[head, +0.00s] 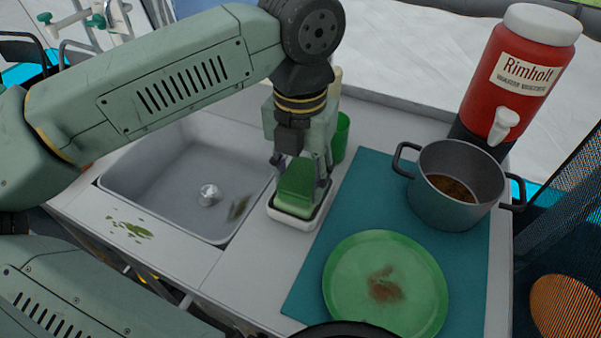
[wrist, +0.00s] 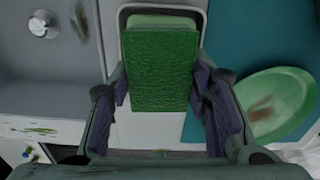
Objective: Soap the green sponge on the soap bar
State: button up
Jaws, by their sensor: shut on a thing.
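The green sponge (head: 299,180) is between the fingers of my gripper (head: 300,176), which is shut on it. In the wrist view the sponge (wrist: 160,70) fills the space between the two fingers. Below it is a white soap dish (head: 289,222) on the counter. The pale green soap bar (wrist: 165,21) shows past the sponge's far edge in the wrist view; the rest of it is hidden under the sponge. The sponge is over the bar and looks very close to it or on it; I cannot tell whether they touch.
A sink (head: 165,190) with a dark smear lies left of the dish. A green cup (head: 341,138) stands behind it. On the right, a teal mat (head: 322,262) bears a soiled green plate (head: 350,262) and a dark pot (head: 447,213). A red drink jug (head: 515,85) stands behind.

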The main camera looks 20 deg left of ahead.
aim_at(300, 177)
jog(key=shift+f+b, duration=0.55)
jog(key=shift+b, duration=0.2)
dwell(1.8)
jog(key=shift+r, duration=0.1)
jog(key=shift+r+p, duration=2.1)
jog(key=shift+r, duration=1.4)
jog(key=shift+s+f, duration=0.1)
